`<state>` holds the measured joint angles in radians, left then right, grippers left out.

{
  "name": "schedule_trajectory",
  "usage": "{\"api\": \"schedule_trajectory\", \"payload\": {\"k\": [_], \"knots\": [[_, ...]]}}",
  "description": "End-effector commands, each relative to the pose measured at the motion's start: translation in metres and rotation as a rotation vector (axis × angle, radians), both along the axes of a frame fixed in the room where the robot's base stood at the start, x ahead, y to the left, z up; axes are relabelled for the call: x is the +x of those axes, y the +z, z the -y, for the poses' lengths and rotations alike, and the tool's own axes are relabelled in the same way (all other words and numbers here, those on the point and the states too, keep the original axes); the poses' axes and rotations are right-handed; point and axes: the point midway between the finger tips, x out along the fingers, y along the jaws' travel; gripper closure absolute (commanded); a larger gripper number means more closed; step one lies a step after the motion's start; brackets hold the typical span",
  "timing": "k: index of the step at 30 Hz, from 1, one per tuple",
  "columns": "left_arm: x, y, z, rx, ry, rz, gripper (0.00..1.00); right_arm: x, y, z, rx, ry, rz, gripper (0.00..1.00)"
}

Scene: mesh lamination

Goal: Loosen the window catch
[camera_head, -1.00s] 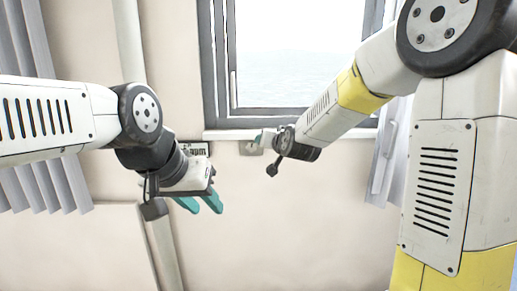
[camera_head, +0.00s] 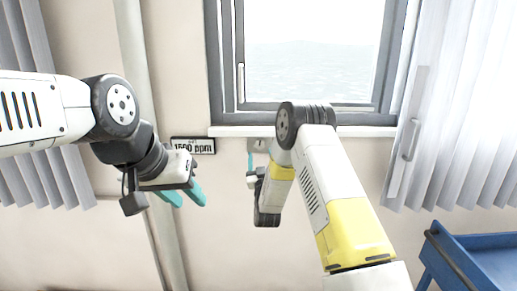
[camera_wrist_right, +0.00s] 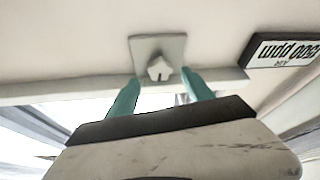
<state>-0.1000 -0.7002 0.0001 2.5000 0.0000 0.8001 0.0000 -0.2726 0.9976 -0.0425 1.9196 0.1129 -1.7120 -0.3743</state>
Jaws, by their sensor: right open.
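A square grey plate (camera_wrist_right: 142,47) with a small pale knob (camera_wrist_right: 160,69), which looks like the window catch, is on the wall by the sill in the right wrist view. The plate also shows in the head view (camera_head: 259,144) just below the sill, partly hidden by my right arm. My right gripper (camera_wrist_right: 162,78) is open, its teal fingers on either side of the knob in the picture; contact cannot be told. In the head view my right gripper (camera_head: 251,163) is mostly hidden. My left gripper (camera_head: 191,203) is open and empty, low at the left, away from the plate.
The window (camera_head: 310,50) has a grey frame and a white sill (camera_head: 228,131). A 1500 ppm display (camera_head: 193,146) is on the wall left of the plate. Blinds (camera_head: 460,110) hang at the right, and a blue cart (camera_head: 440,255) stands at lower right.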

Motion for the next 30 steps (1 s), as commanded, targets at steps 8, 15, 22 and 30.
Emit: {"api": "schedule_trajectory", "payload": {"k": [8, 15, 22, 30], "knots": [[0.000, 0.000, 0.000, 0.000, 0.000, 0.000, 0.64, 0.037, 0.016, -0.003, 0.000, 0.000, 0.001, 0.40], [0.000, 0.000, 0.000, 0.000, 0.000, 0.000, 0.64, 0.045, 0.019, -0.004, 0.001, 0.001, -0.001, 0.40], [0.000, 0.000, 0.000, 0.000, 0.000, 0.000, 0.64, 0.045, 0.019, -0.004, 0.001, 0.001, -0.001, 0.56], [0.000, 0.000, 0.000, 0.000, 0.000, 0.000, 0.64, 0.045, 0.019, -0.004, 0.001, 0.001, -0.001, 1.00]]}}
